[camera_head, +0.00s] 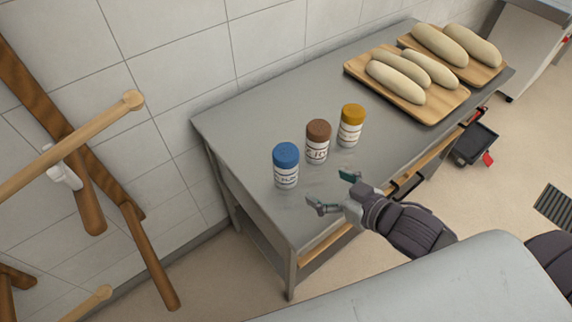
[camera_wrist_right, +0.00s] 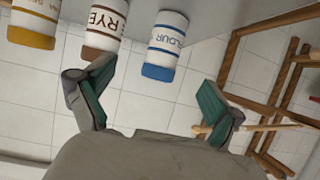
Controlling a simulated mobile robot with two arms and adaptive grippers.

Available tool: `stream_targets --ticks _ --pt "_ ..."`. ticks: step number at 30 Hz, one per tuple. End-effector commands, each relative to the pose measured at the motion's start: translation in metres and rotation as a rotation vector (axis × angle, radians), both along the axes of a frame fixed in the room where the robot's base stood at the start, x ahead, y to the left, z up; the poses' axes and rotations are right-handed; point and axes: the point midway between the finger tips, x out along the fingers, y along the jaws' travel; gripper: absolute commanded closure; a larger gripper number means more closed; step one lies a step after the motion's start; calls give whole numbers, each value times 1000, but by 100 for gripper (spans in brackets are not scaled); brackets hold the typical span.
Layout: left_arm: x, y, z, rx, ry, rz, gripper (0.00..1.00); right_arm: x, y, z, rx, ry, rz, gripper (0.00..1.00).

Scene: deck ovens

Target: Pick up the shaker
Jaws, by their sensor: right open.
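Three shakers stand upright in a row on the grey metal table (camera_head: 235,130). The blue-lidded shaker (camera_head: 286,166) is nearest its left end; its label reads FLOUR in the right wrist view (camera_wrist_right: 166,46). The brown-lidded shaker (camera_head: 317,142), labelled RYE (camera_wrist_right: 103,25), is in the middle. The yellow-lidded shaker (camera_head: 350,126) is farthest right and is cut off in the wrist view (camera_wrist_right: 32,22). My right gripper (camera_head: 331,190) is open and empty by the table's front edge, apart from the shakers. In the wrist view the flour shaker appears between its spread fingers (camera_wrist_right: 150,98). My left gripper is out of view.
Two wooden boards (camera_head: 436,115) (camera_head: 483,79) with several pale loaves lie farther along the table. A wooden rack (camera_head: 90,170) stands at the left. A tiled wall is behind the table. Front left of the tabletop is clear.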

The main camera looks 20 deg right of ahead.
Motion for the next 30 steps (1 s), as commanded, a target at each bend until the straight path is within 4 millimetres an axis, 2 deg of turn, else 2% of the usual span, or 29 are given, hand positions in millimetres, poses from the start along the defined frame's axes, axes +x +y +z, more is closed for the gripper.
stream_targets --ticks 5,15,23,30 --pt "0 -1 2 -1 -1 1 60 12 7 5 31 -36 33 7" --pt "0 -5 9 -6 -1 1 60 64 30 -18 30 -35 32 7" --pt "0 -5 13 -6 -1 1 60 80 39 -26 28 -34 33 7" --pt "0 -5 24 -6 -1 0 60 109 55 -38 28 -32 33 7"
